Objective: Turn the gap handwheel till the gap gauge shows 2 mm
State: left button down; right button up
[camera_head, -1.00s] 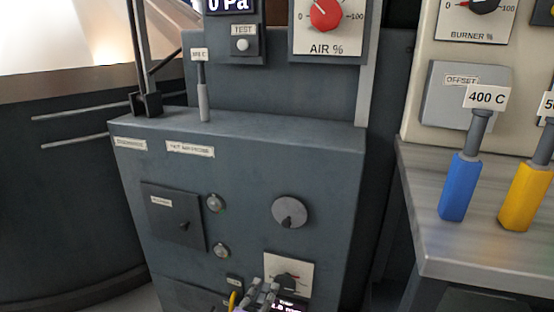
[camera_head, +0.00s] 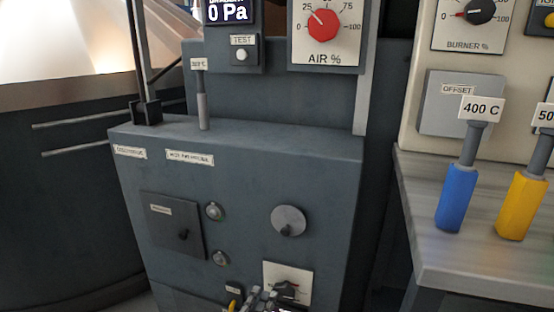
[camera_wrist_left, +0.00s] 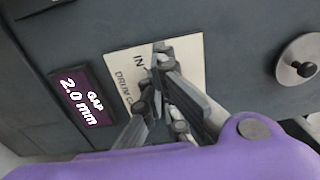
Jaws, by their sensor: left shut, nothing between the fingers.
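The gap gauge (camera_wrist_left: 82,104) reads 2.0 mm in the left wrist view. Beside it is a pale plate (camera_wrist_left: 120,65) marked "IN" and "DRUM G…", the rest hidden by my fingers. In the head view this plate (camera_head: 304,277) carries a dark knob (camera_head: 286,288), apparently the gap handwheel. My left gripper (camera_head: 262,296) is shut and empty at the plate's lower left in the head view. In the wrist view its fingertips (camera_wrist_left: 161,57) lie over the plate. I cannot tell whether they touch the knob. My right gripper is not in view.
A grey disc with a dark peg (camera_head: 288,220) sits above the plate. A square panel with a dark knob (camera_head: 172,224) and two small round fittings are to the left. A metal bench (camera_head: 470,245) with blue and yellow handles stands at the right.

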pick_arm(q)
jog(key=p+v, duration=0.1)
jog(key=v, duration=0.1)
jog(key=p+v, duration=0.2)
jog(key=v, duration=0.1)
jog(key=shift+s+a+f, duration=0.15)
jog(key=shift+a+f, duration=0.05)
jog(key=shift+a, duration=0.1)
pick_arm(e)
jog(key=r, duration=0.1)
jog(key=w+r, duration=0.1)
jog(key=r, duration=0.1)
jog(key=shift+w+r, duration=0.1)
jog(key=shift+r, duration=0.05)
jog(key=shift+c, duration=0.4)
